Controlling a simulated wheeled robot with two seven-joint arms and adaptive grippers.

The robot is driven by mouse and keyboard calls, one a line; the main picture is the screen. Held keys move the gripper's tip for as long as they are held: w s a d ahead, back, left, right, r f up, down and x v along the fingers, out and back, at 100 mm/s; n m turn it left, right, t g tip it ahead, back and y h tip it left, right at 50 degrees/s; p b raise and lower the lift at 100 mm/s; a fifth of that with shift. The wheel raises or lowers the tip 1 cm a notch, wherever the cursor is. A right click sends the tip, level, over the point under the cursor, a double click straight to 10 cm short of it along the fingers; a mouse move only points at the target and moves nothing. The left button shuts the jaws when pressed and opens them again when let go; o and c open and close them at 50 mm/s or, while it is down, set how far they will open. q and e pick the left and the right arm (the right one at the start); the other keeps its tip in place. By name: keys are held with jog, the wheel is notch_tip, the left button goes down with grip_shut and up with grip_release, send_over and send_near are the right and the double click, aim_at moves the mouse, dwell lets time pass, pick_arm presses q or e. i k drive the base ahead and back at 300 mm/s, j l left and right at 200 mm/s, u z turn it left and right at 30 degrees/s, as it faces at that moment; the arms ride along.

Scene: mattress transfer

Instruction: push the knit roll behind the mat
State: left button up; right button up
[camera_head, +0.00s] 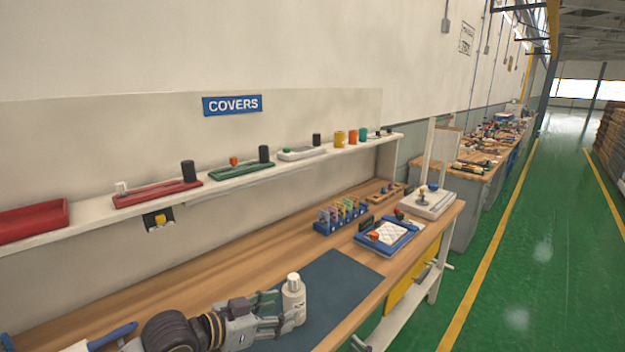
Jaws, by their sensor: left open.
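A short white cylinder (293,291) with a narrower, pale top stands upright at the left part of the dark blue-grey mat (343,284); it is the only roll-like thing near the mat, and its knit texture is too small to tell. My left gripper (286,310) comes in low from the left. Its jaws are open, with the fingertips right at the cylinder; I cannot tell whether they touch it. The cylinder's lower part is partly hidden by the fingers. My right gripper is not in view.
Behind the mat lies bare wooden bench (230,275). A blue rack of small vials (340,215) and a blue tray with a white pad (388,236) stand beyond the mat. A white shelf (230,183) with red and green trays runs along the wall.

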aim_at(297, 299)
jog(key=k+l, duration=0.95)
jog(key=l, duration=0.1)
